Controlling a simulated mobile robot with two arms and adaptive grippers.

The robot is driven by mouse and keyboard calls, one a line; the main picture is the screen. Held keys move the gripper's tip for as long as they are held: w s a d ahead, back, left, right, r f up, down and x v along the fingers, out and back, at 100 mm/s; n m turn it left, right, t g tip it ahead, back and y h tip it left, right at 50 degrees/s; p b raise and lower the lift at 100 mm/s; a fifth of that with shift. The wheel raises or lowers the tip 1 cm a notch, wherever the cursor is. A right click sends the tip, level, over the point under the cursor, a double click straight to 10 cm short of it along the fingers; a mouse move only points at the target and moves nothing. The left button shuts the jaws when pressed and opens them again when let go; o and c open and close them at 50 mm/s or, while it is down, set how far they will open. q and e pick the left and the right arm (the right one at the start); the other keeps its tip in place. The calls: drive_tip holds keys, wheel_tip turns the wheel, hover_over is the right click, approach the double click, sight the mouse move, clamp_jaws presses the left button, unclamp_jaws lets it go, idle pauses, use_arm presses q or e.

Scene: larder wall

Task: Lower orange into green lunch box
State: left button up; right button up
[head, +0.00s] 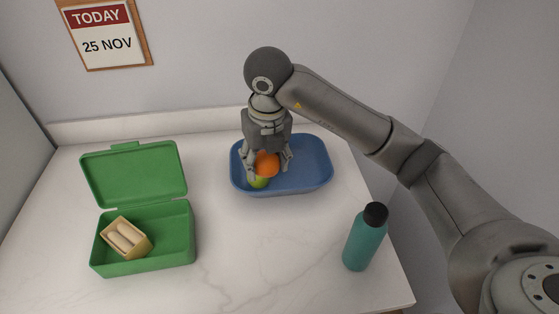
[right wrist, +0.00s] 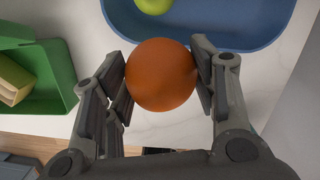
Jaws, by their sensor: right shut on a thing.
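The orange (head: 266,163) is between the fingers of my right gripper (head: 267,167), which is shut on it. The right wrist view shows the orange (right wrist: 161,75) gripped from both sides. In the head view the gripper is over the left part of the blue tray (head: 310,178); the wrist view shows a gap between the orange and the tray. The green lunch box (head: 165,240) stands open at the left of the counter, its lid tilted back. A small tan box with pale rolls (head: 126,237) sits in its left part; the right part is empty. My left gripper is not in view.
A green apple or lime (head: 259,182) lies in the blue tray, beneath the orange in the head view. A teal bottle (head: 361,240) with a black cap stands near the right counter edge. The counter between lunch box and tray is clear.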

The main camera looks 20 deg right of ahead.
drive_tip(key=shift+s+a+r, duration=0.25)
drive_tip(key=shift+a+r, duration=0.15)
drive_tip(key=shift+a, duration=0.25)
drive_tip(key=s+a+f+b, duration=0.1)
drive_tip(key=a+b, duration=0.4)
drive_tip(key=a, duration=1.7)
drive_tip(key=shift+s+a+f, duration=0.2)
drive_tip(key=shift+s+f, duration=0.05)
drive_tip(key=shift+f, duration=0.4)
drive_tip(key=shift+f+b, duration=2.25)
drive_tip(key=shift+f, duration=0.45)
drive_tip(key=shift+f+b, duration=0.3)
drive_tip(key=shift+f, duration=0.05)
